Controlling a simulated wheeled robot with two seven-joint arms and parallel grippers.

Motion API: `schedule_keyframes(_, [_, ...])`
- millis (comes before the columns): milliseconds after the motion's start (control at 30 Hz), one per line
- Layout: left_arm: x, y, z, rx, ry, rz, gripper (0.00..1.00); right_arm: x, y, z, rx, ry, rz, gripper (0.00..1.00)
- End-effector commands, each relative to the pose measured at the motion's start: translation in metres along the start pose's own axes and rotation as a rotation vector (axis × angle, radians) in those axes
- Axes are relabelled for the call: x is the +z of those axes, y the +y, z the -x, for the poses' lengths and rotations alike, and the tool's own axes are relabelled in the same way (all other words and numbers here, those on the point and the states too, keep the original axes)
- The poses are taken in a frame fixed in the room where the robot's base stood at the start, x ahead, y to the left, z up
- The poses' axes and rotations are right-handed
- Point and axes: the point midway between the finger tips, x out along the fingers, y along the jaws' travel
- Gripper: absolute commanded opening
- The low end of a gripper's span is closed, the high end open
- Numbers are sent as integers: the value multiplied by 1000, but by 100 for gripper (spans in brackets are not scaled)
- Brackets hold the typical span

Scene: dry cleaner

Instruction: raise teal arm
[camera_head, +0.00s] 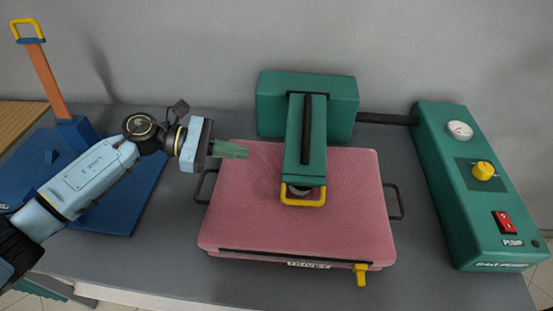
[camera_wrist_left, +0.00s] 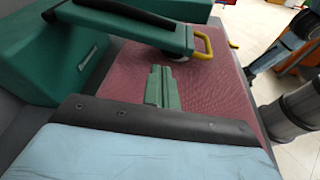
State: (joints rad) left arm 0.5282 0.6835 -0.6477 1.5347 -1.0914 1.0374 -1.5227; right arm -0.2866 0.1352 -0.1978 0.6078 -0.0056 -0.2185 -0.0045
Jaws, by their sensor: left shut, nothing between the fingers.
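The teal arm (camera_head: 306,140) is lowered over the pink pad (camera_head: 240,205), reaching forward from a teal block (camera_head: 275,105) at the back. Its front end carries a yellow loop handle (camera_head: 304,201). In the left wrist view the teal arm (camera_wrist_left: 125,27) and yellow handle (camera_wrist_left: 205,43) are ahead of my gripper. My left gripper (camera_head: 238,150) is shut and empty, above the pad's back left part, to the left of the teal arm and apart from it. Its closed green fingers also show in the left wrist view (camera_wrist_left: 162,75). My right gripper is not in the head view.
A green pump box (camera_head: 465,190) with gauge, yellow knob and red switch stands at right, joined by a dark rod (camera_head: 388,119). A blue stand with an orange lever (camera_head: 48,80) is at left. Dark side handles (camera_head: 397,201) flank the pad. A yellow tab (camera_head: 361,275) is in front.

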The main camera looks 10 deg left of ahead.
Motion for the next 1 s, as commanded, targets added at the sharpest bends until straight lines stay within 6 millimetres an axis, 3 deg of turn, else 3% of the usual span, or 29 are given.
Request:
schedule_keyframes(133, [-10, -3, 7, -48, 46, -47, 0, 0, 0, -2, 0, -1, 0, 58])
schedule_keyframes(533, [-9, -4, 2, -52, 44, -47, 0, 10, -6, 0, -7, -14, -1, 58])
schedule_keyframes(1000, [-12, -7, -75, -51, 43, -47, 0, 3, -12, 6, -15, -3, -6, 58])
